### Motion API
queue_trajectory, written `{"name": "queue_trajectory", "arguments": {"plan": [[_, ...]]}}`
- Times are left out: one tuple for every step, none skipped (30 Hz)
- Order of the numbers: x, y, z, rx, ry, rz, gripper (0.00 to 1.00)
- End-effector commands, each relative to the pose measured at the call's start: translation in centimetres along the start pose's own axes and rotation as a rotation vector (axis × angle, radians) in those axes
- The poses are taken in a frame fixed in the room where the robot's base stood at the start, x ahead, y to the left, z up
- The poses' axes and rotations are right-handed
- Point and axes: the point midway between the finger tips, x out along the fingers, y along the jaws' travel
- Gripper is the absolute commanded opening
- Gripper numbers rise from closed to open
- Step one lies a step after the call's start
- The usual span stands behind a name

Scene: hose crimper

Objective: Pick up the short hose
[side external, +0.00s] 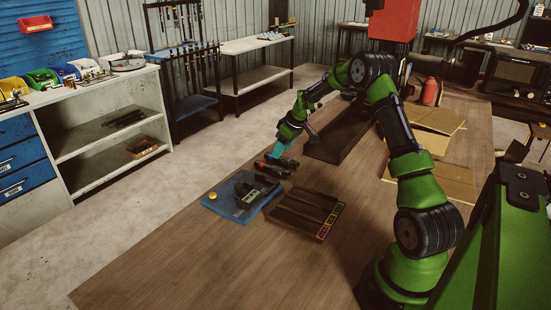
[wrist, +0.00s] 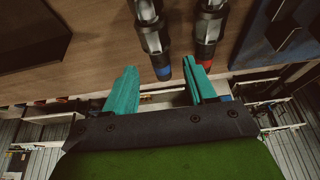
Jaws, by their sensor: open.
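Two dark hoses with metal fittings lie side by side on the wooden table, one with a blue end (wrist: 151,38) and one with a red end (wrist: 209,32). Both run out of the top of the wrist view, so I cannot tell which is shorter. In the side view they are small dark pieces (side external: 271,169) beside my gripper (side external: 274,152). My gripper has teal fingers, open and empty, pointing down near the hoses. In the wrist view (wrist: 160,70) the blue end shows between the fingertips and the red end just beyond the right finger. I cannot tell the height gap.
A blue board (side external: 226,211) with a dark device on it lies left of a wooden tray (side external: 270,219) with compartments and coloured labels. A long dark tray (side external: 338,138) lies behind the hoses. Flat cardboard pieces (side external: 453,183) cover the table's right side. The front table is clear.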

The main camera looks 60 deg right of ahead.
Motion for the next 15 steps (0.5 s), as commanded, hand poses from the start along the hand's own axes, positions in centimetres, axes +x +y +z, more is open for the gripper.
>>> {"name": "queue_trajectory", "arguments": {"plan": [[0.9,-0.1,-0.1,-0.001,-0.002,-0.002,0.55],[1.4,0.0,-0.2,-0.001,-0.003,-0.002,0.55],[2.1,0.0,-0.3,0.000,-0.003,-0.002,0.55],[2.6,0.1,-0.3,0.000,-0.003,-0.002,0.55],[3.0,0.1,-0.3,0.001,-0.003,-0.002,0.55],[3.5,0.1,-0.3,0.002,-0.003,-0.003,0.55],[3.8,0.1,-0.3,0.001,-0.002,-0.002,0.55],[4.0,0.1,-0.3,0.001,-0.001,-0.001,0.55],[4.2,0.1,-0.4,0.001,-0.001,-0.001,0.55],[4.4,0.1,-0.4,0.000,-0.001,-0.001,0.55],[4.4,0.1,-0.4,0.000,-0.001,-0.001,0.55],[4.5,0.1,-0.4,0.000,-0.001,-0.001,0.55],[4.5,0.1,-0.4,0.000,0.000,0.000,0.55],[4.4,0.1,-0.4,0.000,0.000,0.000,0.55],[4.4,0.1,-0.4,0.000,0.000,0.000,0.55]]}}
